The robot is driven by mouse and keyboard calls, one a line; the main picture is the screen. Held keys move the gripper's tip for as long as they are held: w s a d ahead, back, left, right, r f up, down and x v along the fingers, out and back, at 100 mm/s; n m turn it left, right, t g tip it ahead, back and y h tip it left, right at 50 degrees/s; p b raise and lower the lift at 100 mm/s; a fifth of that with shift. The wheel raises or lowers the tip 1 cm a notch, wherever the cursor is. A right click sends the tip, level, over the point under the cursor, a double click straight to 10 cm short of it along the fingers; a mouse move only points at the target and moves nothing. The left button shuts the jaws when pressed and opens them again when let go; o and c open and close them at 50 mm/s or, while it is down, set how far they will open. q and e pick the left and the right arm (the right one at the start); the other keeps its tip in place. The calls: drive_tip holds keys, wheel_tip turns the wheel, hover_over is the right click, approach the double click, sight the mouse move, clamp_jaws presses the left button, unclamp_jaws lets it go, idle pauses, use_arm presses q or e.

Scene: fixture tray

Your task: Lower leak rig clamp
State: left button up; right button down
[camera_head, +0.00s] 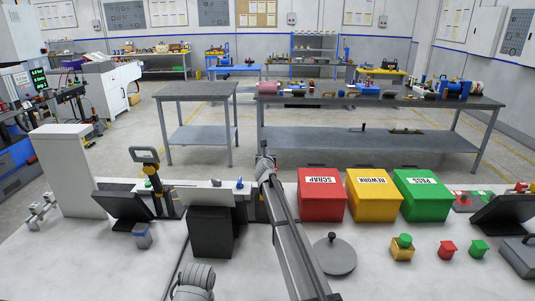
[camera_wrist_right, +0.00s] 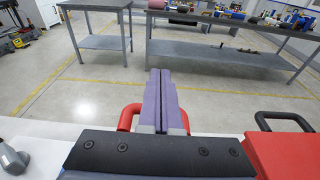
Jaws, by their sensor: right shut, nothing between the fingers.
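My right gripper (camera_head: 264,153) is at the far edge of the white bench in the head view, its long arm reaching away from me. In the right wrist view its two fingers (camera_wrist_right: 162,100) are shut together with nothing between them. A red U-shaped handle (camera_wrist_right: 126,118) shows behind the fingers, which hide its middle; I cannot tell whether they touch it. It may be the clamp lever. In the head view a dark block under a grey plate (camera_head: 210,232), perhaps the leak rig, stands left of my right arm. My left gripper is not in view.
Red SCRAP (camera_head: 322,207), yellow REWORK (camera_head: 374,208) and green PASS (camera_head: 423,207) bins stand right of my arm. A grey round lidded disc (camera_head: 334,258) lies in front of them. A tilted black screen (camera_head: 123,207) and a white box (camera_head: 69,170) stand left.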

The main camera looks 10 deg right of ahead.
wheel_tip(320, 180, up, 11)
drive_tip(key=s+p, duration=0.2)
drive_tip(key=p, duration=0.7)
drive_tip(key=shift+s+a+f+p, duration=0.15)
drive_tip(key=shift+a+f+p, duration=0.05)
drive_tip(key=shift+a+p, duration=0.1)
